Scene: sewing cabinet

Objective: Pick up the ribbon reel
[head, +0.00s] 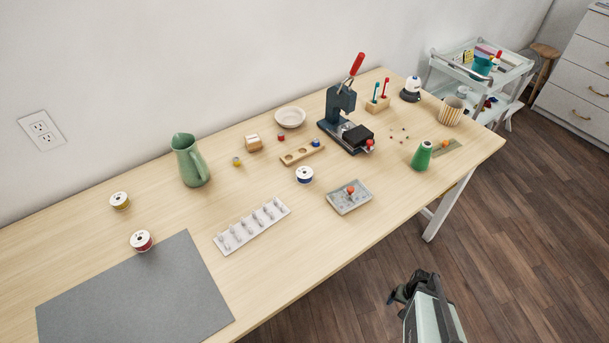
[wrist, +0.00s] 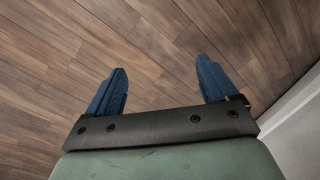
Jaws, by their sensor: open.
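Three white-flanged reels lie on the wooden table: one with a red band (head: 141,241) at the mat's upper edge, one with a yellow band (head: 120,200) at the left, and one with a blue band (head: 304,174) near the middle. I cannot tell which of them the task means. My gripper (head: 398,292) is off the table's front edge, over the floor, well away from all three reels. The wrist view shows its two blue fingers (wrist: 160,68) spread apart with only floorboards between and beyond them. No reel is in the wrist view.
A white hook rack (head: 252,227) and a grey tray (head: 349,197) lie near the table's front edge. A green jug (head: 189,160) stands behind the reels. A dark press (head: 344,118) and a green cone (head: 421,156) stand further right. The grey mat (head: 135,295) is bare.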

